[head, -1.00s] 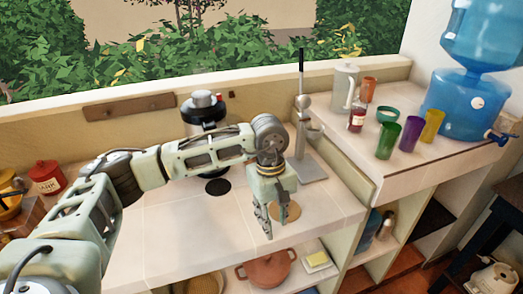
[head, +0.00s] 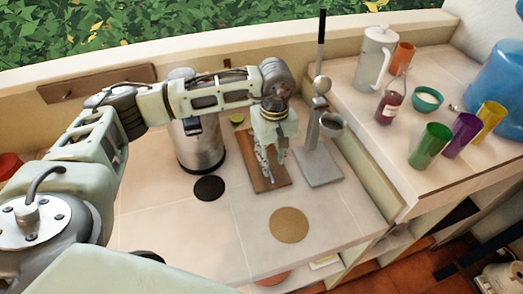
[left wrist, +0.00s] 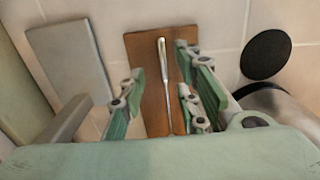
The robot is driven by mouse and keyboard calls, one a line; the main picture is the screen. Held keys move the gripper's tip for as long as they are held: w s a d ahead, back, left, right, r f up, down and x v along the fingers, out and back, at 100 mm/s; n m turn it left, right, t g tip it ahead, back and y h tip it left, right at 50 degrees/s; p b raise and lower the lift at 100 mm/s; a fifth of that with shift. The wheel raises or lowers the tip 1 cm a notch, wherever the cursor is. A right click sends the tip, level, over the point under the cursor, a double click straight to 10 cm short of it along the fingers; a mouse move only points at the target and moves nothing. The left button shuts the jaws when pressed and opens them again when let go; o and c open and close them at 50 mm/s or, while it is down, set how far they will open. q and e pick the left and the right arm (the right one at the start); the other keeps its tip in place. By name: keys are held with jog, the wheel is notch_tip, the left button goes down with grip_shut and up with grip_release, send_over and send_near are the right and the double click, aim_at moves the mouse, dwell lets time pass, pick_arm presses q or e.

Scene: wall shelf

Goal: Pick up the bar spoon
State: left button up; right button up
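The bar spoon (left wrist: 163,50) is a thin silver utensil lying lengthwise on a brown wooden board (left wrist: 139,50) in the left wrist view. The board also shows in the head view (head: 271,187), where my gripper hides most of the spoon. My left gripper (head: 273,166) points down over the board. Its fingers (left wrist: 160,74) are apart in the left wrist view, with the spoon seen between them and nothing gripped. I cannot tell the exact height of the fingertips above the board. My right gripper is in neither view.
A steel canister (head: 199,148) stands left of the board. A stand with a tall dark-topped rod (head: 319,150) is close on its right. A dark coaster (head: 209,188) and a cork coaster (head: 289,225) lie in front. Cups, a bottle and a pitcher (head: 374,60) occupy the right counter.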

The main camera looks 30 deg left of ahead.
pick_arm(q)
jog(key=shift+s+a+f+p, duration=0.1)
jog(key=shift+a+f+p, duration=0.1)
jog(key=shift+f+p, duration=0.3)
jog(key=shift+s+a+f+p, duration=0.15)
jog(key=shift+f+p, duration=0.25)
jog(key=shift+f, duration=0.2)
jog(key=shift+w+f, duration=0.2)
jog(key=shift+f, duration=1.1)
jog(key=shift+c, duration=0.7)
jog(key=c, duration=0.4)
jog(key=shift+c, duration=0.8)
grip_shut()
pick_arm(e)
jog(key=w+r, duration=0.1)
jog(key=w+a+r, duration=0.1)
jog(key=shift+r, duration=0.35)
